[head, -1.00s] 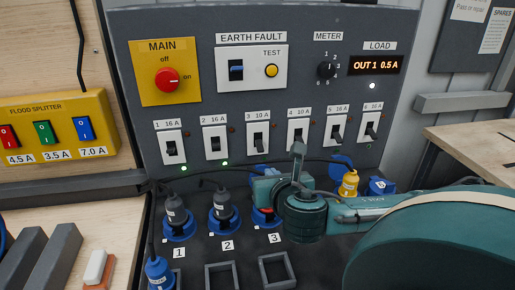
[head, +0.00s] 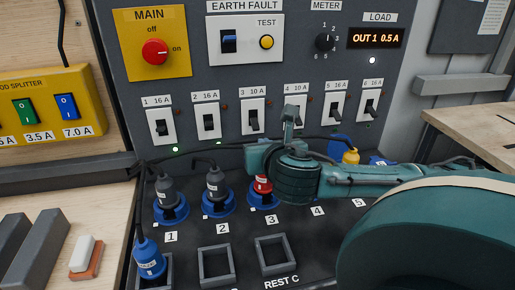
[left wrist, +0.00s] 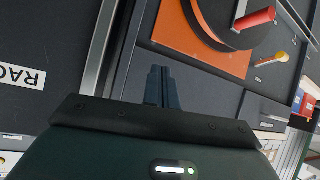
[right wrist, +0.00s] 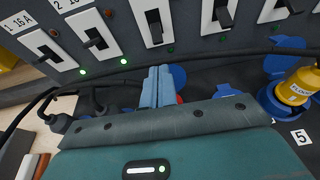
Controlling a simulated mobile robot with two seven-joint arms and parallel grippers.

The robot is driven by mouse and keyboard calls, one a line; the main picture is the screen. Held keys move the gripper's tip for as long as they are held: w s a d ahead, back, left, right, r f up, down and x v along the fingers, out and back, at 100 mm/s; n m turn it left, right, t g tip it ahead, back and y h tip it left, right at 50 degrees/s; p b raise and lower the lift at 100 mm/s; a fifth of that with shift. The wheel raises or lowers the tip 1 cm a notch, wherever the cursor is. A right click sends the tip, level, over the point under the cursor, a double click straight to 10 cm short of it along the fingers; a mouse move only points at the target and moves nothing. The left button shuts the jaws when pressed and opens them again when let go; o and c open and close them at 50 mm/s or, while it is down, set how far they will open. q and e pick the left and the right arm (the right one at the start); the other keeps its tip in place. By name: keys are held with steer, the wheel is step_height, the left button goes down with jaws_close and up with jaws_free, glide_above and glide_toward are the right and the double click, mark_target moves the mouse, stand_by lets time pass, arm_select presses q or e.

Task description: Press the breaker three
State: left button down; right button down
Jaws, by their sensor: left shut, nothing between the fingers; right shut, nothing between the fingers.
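Breaker three (head: 253,117), labelled 3 10 A, is a white switch with a dark lever in the row on the grey panel. No green light shows below it. It also shows in the right wrist view (right wrist: 153,22), cut by the top edge. My right gripper (head: 289,112) is shut and empty, with its tips in front of breaker four (head: 296,100) in the head view. In the right wrist view the fingers (right wrist: 158,74) point up toward the panel, below breaker three and apart from its lever. My left gripper (left wrist: 160,72) is shut and empty, seen only in the left wrist view.
Breakers one (head: 160,126) and two (head: 208,122) have lit green lights below. A black cable (right wrist: 225,57) crosses below the breakers.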

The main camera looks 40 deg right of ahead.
mark_target(255, 124)
steer(key=shift+w+d+f+b, duration=0.2)
steer(key=shift+f+b, duration=0.25)
steer(key=shift+b, duration=0.75)
steer(key=b, duration=0.4)
steer(key=shift+w+f, duration=0.1)
steer(key=shift+w, duration=0.05)
steer(key=b+x, duration=0.1)
steer(key=x, duration=0.2)
steer(key=b+x, duration=0.1)
steer(key=x, duration=0.1)
steer(key=shift+w+d, duration=0.25)
steer(key=shift+w, duration=0.1)
steer(key=shift+w+d+b, duration=0.15)
steer(key=shift+w+b, duration=0.2)
steer(key=shift+b, duration=0.05)
steer(key=shift+w+d, duration=0.2)
steer(key=shift+w, duration=0.2)
arm_select(q)
steer(key=f+t, duration=0.1)
steer(key=d+f+h, duration=0.1)
steer(key=f, duration=0.1)
steer(key=shift+w+d+t, duration=0.15)
steer(key=shift+d+t, duration=0.05)
steer(key=shift+t, duration=0.2)
steer(key=shift+r, duration=0.1)
arm_select(e)
steer(key=shift+d, duration=0.1)
